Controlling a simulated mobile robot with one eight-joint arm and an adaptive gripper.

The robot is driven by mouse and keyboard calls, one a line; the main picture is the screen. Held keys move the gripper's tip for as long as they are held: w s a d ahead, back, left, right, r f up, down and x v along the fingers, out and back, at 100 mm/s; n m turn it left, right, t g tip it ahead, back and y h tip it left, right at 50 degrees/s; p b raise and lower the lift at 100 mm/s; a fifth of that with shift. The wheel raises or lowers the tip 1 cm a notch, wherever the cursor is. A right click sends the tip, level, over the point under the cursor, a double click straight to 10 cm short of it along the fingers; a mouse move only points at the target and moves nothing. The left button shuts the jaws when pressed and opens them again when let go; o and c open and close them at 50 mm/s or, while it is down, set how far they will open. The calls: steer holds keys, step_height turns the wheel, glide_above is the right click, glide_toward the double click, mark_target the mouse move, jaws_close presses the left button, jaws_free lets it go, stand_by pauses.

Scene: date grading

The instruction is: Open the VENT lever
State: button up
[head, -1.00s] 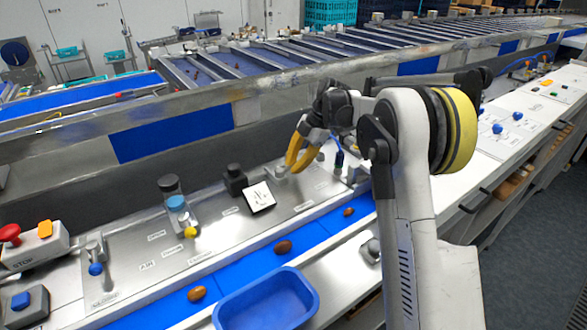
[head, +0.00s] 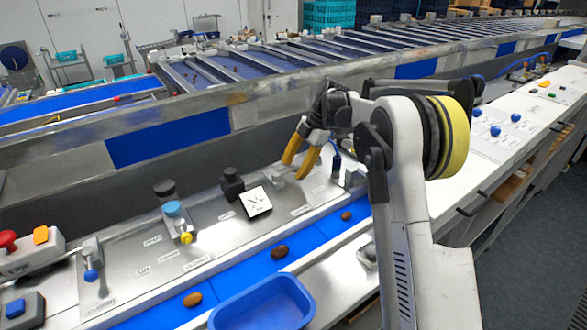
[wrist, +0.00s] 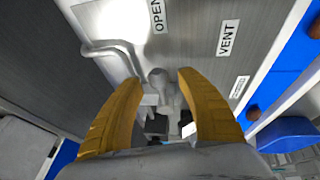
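My gripper (head: 292,170) hangs over the steel control panel (head: 238,232), with its two yellow fingers spread apart. In the wrist view my gripper (wrist: 156,76) is open, and a round grey metal knob (wrist: 158,76) shows between the fingertips, not gripped. I cannot tell how close the fingers are to it in depth. A bent metal rod (wrist: 104,50) lies beside the left finger. The VENT label (wrist: 228,38) and an OPEN label (wrist: 157,14) are on the panel beyond the fingers. In the head view the lever's metal fitting (head: 276,172) shows just left of the fingertips, partly unclear.
A white dial plate (head: 257,201) and black knob (head: 232,184) stand left of my gripper. A blue belt (head: 230,285) with dates and a blue tray (head: 262,303) lie in front.

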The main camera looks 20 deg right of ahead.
steer(key=shift+s+a+r, duration=0.1)
steer(key=shift+a, duration=0.25)
steer(key=v, duration=1.2)
steer(key=shift+d, duration=0.1)
